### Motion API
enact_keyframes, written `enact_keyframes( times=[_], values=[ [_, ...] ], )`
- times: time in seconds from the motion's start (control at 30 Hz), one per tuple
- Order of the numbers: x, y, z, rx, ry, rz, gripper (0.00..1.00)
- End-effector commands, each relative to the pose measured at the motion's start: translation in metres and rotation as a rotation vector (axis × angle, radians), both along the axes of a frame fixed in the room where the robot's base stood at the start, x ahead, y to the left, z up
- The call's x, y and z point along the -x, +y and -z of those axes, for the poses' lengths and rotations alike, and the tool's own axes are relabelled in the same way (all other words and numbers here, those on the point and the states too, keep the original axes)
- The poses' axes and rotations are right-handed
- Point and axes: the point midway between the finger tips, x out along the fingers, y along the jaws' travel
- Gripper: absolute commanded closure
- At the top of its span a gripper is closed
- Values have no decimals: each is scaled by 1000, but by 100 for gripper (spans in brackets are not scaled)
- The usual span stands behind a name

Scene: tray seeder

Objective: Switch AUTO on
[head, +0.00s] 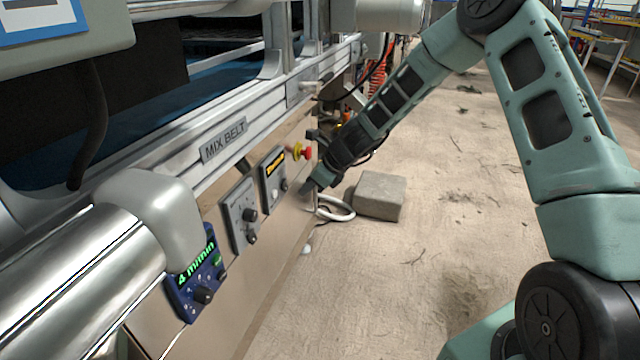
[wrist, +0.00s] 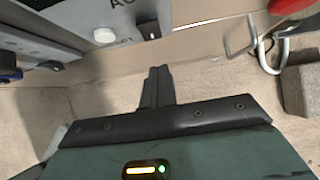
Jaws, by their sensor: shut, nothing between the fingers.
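The AUTO panel (head: 272,172) is a small panel on the beige machine side, with an orange display, a pale round button and a dark knob. In the wrist view its lower edge shows at the top, with cut-off letters that look like "AU", a white button (wrist: 104,36) and a black switch (wrist: 148,28) with a small pale mark. My gripper (head: 308,187) is shut and empty, just right of this panel. In the wrist view its closed fingertips (wrist: 158,71) are below the black switch, apart from it in the picture. The switch's setting is unclear.
A red stop button on yellow (head: 304,152) sits right of the panel. A grey panel with knobs (head: 241,215) and a blue panel reading 4 m/min (head: 196,278) are to its left.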

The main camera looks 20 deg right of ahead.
Motion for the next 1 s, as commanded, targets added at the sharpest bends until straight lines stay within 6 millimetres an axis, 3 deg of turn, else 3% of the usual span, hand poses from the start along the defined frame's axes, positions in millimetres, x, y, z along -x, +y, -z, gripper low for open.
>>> enact_keyframes(
  times=[0.1, 0.3, 1.0],
  values=[
    [-12, 14, -1, 2, -5, -5, 100],
    [-21, 22, 0, 0, -4, -3, 100],
    [-25, 26, 2, -1, -2, -2, 100]
  ],
)
